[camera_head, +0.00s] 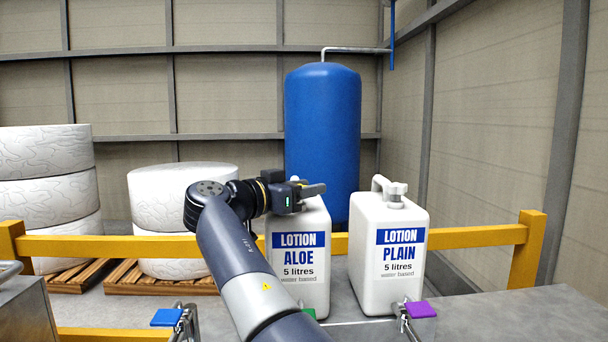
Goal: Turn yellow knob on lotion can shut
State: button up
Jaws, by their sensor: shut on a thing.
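A white can lettered LOTION ALOE (299,240) stands upright on the grey surface, partly behind my arm. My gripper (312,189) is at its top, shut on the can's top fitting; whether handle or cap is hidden. A second white can, LOTION PLAIN (401,250), stands upright to the right, with a looped handle and pale cap on top. A purple knob (420,309) sits on a metal tap at its foot. A green knob (309,313) shows at the aloe can's foot, mostly behind my arm. No yellow knob is visible.
A blue knob (165,317) on a metal tap is at the lower left. A yellow rail (475,236) runs behind the cans. Beyond it are a tall blue tank (322,130) and white wrapped rolls (165,200) on pallets. The grey surface right of the cans is clear.

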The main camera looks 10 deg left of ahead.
jog(key=shift+f+h, duration=0.15)
jog(key=shift+h, duration=0.15)
jog(key=o, duration=1)
jog(key=shift+s+a, duration=0.1)
jog(key=v, duration=1)
jog(key=shift+s+a+r+p, duration=0.2)
jog(key=shift+a+r+p, duration=0.1)
jog(key=shift+p, duration=0.1)
